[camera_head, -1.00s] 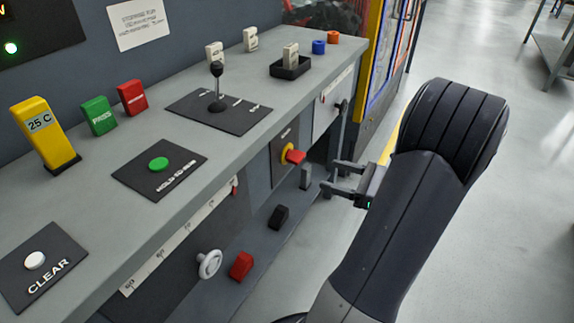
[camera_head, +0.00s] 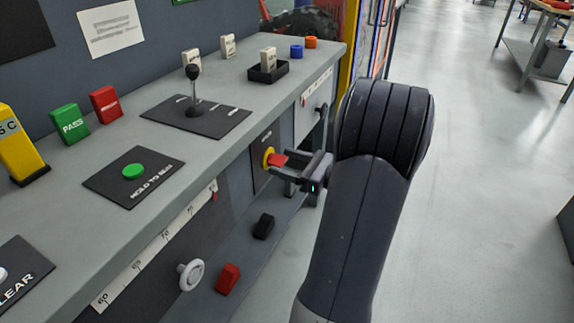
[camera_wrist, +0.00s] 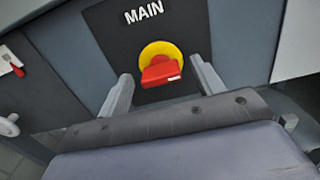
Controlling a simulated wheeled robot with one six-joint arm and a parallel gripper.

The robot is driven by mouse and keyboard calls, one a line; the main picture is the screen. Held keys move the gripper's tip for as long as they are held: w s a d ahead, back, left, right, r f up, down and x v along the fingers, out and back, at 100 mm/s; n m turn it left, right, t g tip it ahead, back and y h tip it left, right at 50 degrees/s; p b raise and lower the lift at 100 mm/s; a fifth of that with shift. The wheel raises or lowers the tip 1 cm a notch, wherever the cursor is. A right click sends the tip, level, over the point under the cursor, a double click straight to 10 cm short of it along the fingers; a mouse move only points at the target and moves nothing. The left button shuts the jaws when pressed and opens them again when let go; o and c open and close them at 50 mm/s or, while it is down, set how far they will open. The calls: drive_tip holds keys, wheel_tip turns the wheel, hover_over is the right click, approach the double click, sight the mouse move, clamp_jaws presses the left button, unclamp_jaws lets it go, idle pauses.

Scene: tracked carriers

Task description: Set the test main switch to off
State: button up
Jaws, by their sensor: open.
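The main switch is a red handle (camera_wrist: 161,72) on a round yellow base (camera_wrist: 158,49), on a dark panel marked MAIN (camera_wrist: 110,33) in the wrist view. In the head view its red handle (camera_head: 279,159) and yellow base (camera_head: 267,157) show on the bench's front face. My gripper (camera_wrist: 159,82) is open. Its two fingers stand left and right of the red handle, with a gap on each side in the wrist view. In the head view my gripper (camera_head: 274,163) is at the switch, and one finger partly covers the handle. I cannot tell whether the fingers touch it.
Above the switch runs the grey bench top (camera_head: 225,118) with a black lever (camera_head: 193,90) and a green button (camera_head: 133,172). A white handwheel (camera_head: 191,274) sits lower left. A red block (camera_head: 228,278) and a black block (camera_head: 263,226) lie on the lower ledge.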

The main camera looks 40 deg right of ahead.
drive_tip(key=shift+w, duration=0.1)
drive_tip(key=shift+c, duration=0.2)
drive_tip(key=c, duration=0.9)
drive_tip(key=shift+c, duration=0.2)
